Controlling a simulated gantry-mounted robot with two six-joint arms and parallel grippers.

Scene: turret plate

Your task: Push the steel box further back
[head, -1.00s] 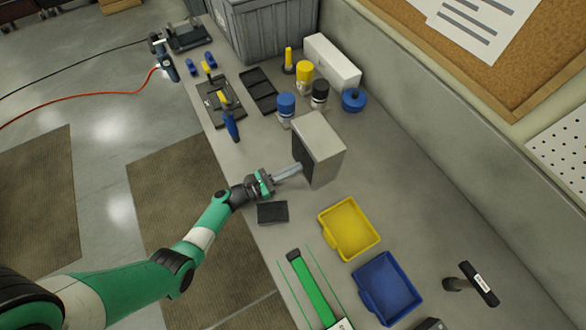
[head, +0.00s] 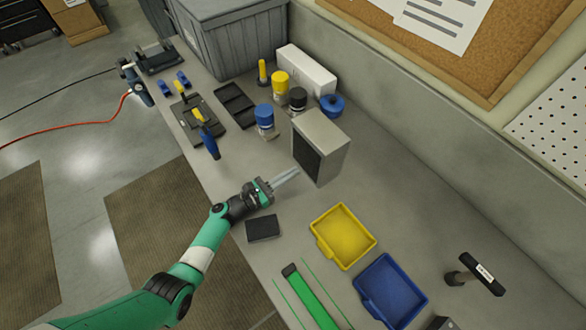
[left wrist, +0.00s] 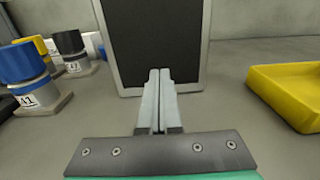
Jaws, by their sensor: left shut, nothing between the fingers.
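The steel box (head: 330,152) stands upright on the bench, a grey case with a dark front panel facing my left arm. My left gripper (head: 297,172) is shut and empty, its fingers pointing at the lower part of that panel. In the left wrist view, the closed fingertips (left wrist: 160,72) overlap the dark panel of the box (left wrist: 160,35), centred left to right. I cannot tell whether they touch it or stand just short. The box's back side is hidden. My right gripper is not in view.
A blue-capped bottle (head: 265,118) and a black-capped bottle (head: 297,99) stand behind and left of the box, near a blue round object (head: 332,105). A yellow tray (head: 343,237) lies to the right. Bare bench separates the box from the back wall (head: 420,120).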

